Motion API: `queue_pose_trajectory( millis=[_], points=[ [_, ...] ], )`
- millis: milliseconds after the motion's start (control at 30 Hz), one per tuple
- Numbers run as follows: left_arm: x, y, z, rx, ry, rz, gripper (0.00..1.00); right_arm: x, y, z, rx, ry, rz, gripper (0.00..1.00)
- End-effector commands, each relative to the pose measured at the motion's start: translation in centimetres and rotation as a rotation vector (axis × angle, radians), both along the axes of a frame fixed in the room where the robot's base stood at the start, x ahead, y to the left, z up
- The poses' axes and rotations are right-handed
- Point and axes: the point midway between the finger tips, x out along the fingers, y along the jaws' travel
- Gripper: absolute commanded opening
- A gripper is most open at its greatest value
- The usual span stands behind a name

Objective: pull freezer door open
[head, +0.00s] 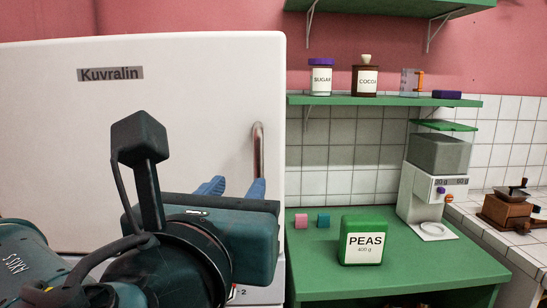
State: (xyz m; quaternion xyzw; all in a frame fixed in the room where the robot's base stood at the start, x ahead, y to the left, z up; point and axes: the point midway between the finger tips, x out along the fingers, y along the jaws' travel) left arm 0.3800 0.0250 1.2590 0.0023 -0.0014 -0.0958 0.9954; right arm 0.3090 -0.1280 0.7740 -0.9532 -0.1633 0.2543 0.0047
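The white freezer door (200,110) with a "Kuvralin" label fills the left of the head view and appears shut. Its upright metal handle (258,150) is near the door's right edge. My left gripper (233,187) is in front of the door, with its two blue fingers apart and nothing seen between them. The fingertips show just below and to the left of the handle's visible part. The right finger appears close to the handle's lower end; I cannot tell if they touch. My arm hides the door's lower part. My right gripper is out of view.
A green shelf (385,100) above carries jars. A coffee grinder (507,208) stands at far right.

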Motion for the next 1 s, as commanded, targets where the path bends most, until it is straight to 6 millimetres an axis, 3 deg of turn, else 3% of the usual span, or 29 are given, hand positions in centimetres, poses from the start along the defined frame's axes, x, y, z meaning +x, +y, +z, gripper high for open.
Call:
queue_pose_trajectory(
  millis=[100, 433, 700, 1000],
  points=[
    [0.7, -0.1, 0.7, -0.001, 0.005, 0.003, 0.32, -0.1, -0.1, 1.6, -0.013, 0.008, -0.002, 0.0],
    [2.7, -0.5, 0.5, 0.0, 0.007, -0.001, 0.32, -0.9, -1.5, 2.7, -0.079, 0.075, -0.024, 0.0],
    [8.6, -1.7, 0.2, -0.002, 0.004, 0.0, 0.32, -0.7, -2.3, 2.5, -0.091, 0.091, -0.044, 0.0],
    [12.2, -2.5, 0.0, -0.003, 0.005, -0.003, 0.32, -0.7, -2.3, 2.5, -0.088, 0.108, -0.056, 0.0]
  ],
)
